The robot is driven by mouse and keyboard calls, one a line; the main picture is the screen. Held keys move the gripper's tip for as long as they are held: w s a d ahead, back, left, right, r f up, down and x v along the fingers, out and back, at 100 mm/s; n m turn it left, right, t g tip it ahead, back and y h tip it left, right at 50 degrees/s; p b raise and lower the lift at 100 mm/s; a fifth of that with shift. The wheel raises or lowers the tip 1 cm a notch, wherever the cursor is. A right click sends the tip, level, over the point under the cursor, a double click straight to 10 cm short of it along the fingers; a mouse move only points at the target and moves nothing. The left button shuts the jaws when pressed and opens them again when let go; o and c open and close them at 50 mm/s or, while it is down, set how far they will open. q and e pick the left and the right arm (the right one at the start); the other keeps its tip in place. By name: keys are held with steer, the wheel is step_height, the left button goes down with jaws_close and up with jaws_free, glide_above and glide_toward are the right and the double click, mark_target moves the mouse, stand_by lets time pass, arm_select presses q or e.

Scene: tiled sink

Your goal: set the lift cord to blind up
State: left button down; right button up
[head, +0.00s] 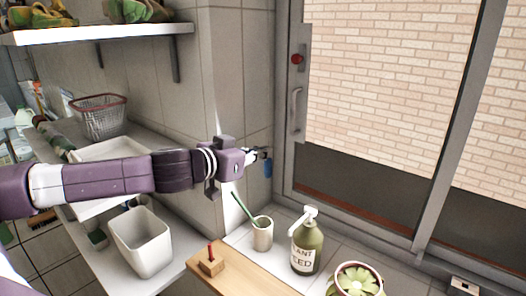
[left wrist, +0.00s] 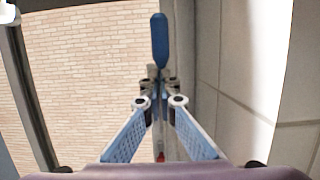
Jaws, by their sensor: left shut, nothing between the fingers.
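A blue pull handle (head: 267,169), apparently the end of the lift cord, hangs beside the window frame near the wall corner. It also shows in the left wrist view (left wrist: 160,40), long and rounded, just beyond my fingertips. The cord itself is too thin to make out. My left gripper (head: 264,153) is at the handle's upper end in the head view; its fingers (left wrist: 158,86) are shut with nothing between them. I cannot tell whether they touch the handle. No blind is clearly visible; the window (head: 385,75) shows a brick wall outside. My right gripper is not in view.
Below my left arm stand a cup with a green brush (head: 262,235), a green pump bottle (head: 306,250), a potted plant (head: 356,281) and a wooden block with a red peg (head: 211,262). A white bin (head: 141,243) and a wire basket (head: 101,118) are at left.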

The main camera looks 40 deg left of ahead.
mark_target(267, 163)
arm_select(q)
step_height(267, 163, down, 3)
steer(key=shift+r+b, duration=0.1)
steer(key=shift+b, duration=0.7)
steer(key=shift+s, duration=0.1)
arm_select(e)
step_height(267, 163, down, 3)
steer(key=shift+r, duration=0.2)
arm_select(q)
steer(key=shift+d, duration=0.1)
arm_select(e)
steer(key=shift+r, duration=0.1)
arm_select(q)
steer(key=shift+r+p, duration=0.2)
steer(key=shift+p, duration=0.3)
step_height(267, 163, up, 5)
steer(key=p, duration=0.5)
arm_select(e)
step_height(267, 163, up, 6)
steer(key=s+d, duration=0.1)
arm_select(q)
steer(key=b+v, duration=0.7)
steer(key=v, duration=0.2)
steer(key=shift+s, duration=0.4)
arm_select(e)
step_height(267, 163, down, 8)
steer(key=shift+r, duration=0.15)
